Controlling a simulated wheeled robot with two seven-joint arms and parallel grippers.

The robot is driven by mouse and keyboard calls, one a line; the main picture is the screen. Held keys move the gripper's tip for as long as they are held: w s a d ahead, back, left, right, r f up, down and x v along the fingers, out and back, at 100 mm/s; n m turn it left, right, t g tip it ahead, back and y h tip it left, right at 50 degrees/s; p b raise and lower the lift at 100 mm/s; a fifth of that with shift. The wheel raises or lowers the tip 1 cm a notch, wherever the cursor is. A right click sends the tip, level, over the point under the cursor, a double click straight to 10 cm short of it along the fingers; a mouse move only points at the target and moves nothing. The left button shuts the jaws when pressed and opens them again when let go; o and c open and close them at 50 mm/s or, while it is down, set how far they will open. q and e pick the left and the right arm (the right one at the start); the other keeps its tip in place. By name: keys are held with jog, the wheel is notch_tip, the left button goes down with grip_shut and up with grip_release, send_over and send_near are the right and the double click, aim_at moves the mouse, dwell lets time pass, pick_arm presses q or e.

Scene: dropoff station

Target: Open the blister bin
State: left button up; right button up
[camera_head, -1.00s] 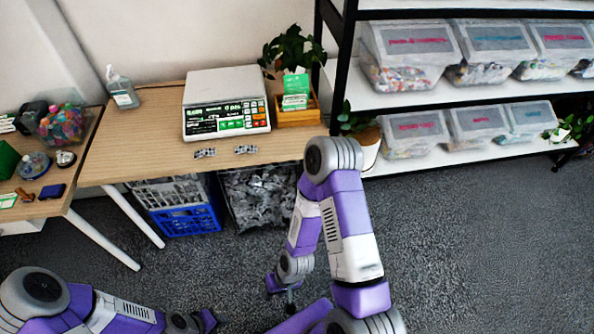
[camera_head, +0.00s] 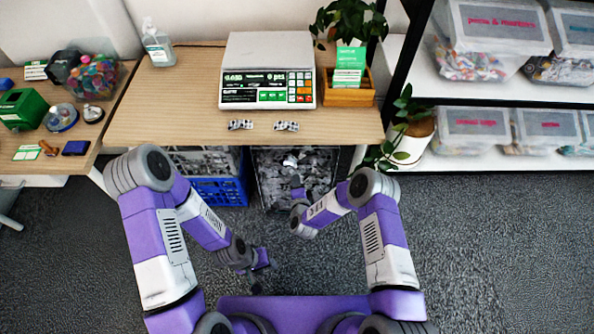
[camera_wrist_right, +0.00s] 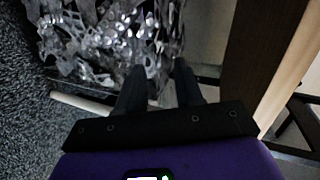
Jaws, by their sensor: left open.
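The blister bin (camera_head: 262,192) stands under the table, filled with silvery blister packs, which also fill the upper part of the right wrist view (camera_wrist_right: 110,30). My right gripper (camera_head: 293,179) reaches in front of the bin. In the right wrist view its two dark fingers (camera_wrist_right: 158,75) point toward the bin's contents with a gap between them, and nothing is clearly held. Whether they touch the bin's front edge cannot be told. My left gripper (camera_head: 264,275) is open, low over the carpet, in front of and below the bin.
A blue crate (camera_head: 218,192) stands left of the bin. The table (camera_head: 180,115) above carries a scale (camera_head: 267,70) and two small blister packs (camera_head: 286,126). A potted plant (camera_head: 410,145) and shelving with clear boxes are at the right. The carpet in front is open.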

aim_at(296, 163)
jog(key=w+m+b, duration=0.1)
jog(key=w, duration=0.2)
jog(key=w+t+h+b, duration=0.1)
jog(key=w, duration=0.2)
jog(key=w+f+m+b, duration=0.1)
jog(key=w, duration=0.2)
jog(key=shift+w+a+f+m+t+b, duration=0.1)
jog(key=shift+w+a+m+t+b, duration=0.05)
jog(key=shift+m+t+b, duration=0.2)
grip_shut()
dwell(1.1)
